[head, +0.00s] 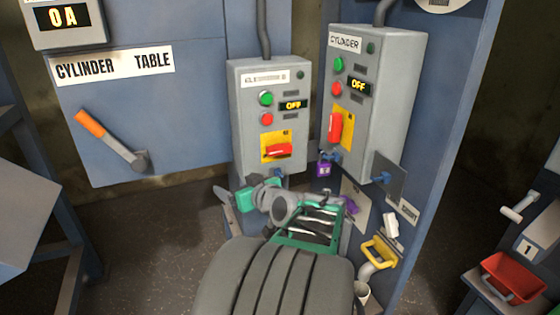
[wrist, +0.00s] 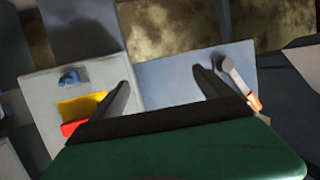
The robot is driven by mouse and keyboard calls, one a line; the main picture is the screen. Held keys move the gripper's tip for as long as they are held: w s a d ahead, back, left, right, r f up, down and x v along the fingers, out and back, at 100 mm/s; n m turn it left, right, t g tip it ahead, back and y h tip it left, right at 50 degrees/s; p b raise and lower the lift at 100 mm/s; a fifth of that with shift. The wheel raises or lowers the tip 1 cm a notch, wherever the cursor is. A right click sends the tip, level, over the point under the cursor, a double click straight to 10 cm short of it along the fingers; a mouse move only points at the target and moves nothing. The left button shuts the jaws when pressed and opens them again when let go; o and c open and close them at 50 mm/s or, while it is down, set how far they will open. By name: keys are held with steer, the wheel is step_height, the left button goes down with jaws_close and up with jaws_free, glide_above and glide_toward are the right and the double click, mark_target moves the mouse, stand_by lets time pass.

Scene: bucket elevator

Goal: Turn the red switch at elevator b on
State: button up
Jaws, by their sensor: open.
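The left grey control box (head: 268,80) has a label that is partly unreadable and seems to end in B. Its display reads OFF. Its red switch (head: 278,151) lies horizontal on a yellow plate. In the wrist view the red switch (wrist: 72,127) shows at lower left, partly hidden behind my gripper, beside the yellow plate (wrist: 82,107). My gripper (wrist: 165,88) is open and empty, its two dark fingers apart. In the head view it is just below the left box, apart from the switch.
The right box (head: 385,100), labelled CYLINDER, also reads OFF and has an upright red switch (head: 335,127). A purple padlock (head: 323,168) hangs at its lower left. An orange-handled lever (head: 90,123) sits on the CYLINDER TABLE panel. A yellow handle (head: 379,252) is at lower right.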

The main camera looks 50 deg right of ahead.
mark_target(281, 151)
steer(key=s+d+r+m+t+h, duration=0.25)
steer(key=s+d+r+h, duration=0.2)
steer(key=s+d, duration=0.55)
steer(key=shift+g+h, duration=0.35)
steer(key=shift+g, duration=0.1)
steer(key=x, duration=0.4)
steer(key=p+x, duration=0.1)
steer(key=x, duration=0.3)
steer(key=shift+w+d, duration=0.1)
steer(key=shift+d, duration=0.4)
steer(key=shift+c, duration=0.5)
steer(key=c, duration=1.3)
steer(key=shift+o, duration=0.2)
